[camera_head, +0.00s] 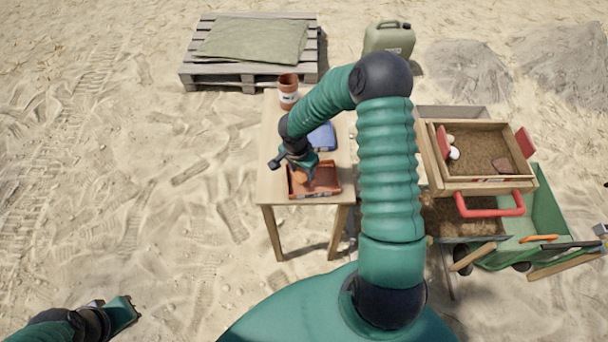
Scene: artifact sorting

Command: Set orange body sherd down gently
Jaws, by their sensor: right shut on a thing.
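My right gripper (305,168) reaches down over the orange-brown tray (326,186) at the near end of the wooden table. It is shut on the orange body sherd (301,176), which shows only as a small orange patch under the jaws. I cannot tell whether the sherd touches the tray floor. My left gripper (125,311) is low at the left, over the sand and far from the table; its jaws are too small to read.
A blue item (322,137) and a terracotta pot (288,92) with a white label are farther back on the table (270,150). A wooden sieve box (432,160) with soil and several pieces is right, above a green wheelbarrow (545,205). Open sand lies left.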

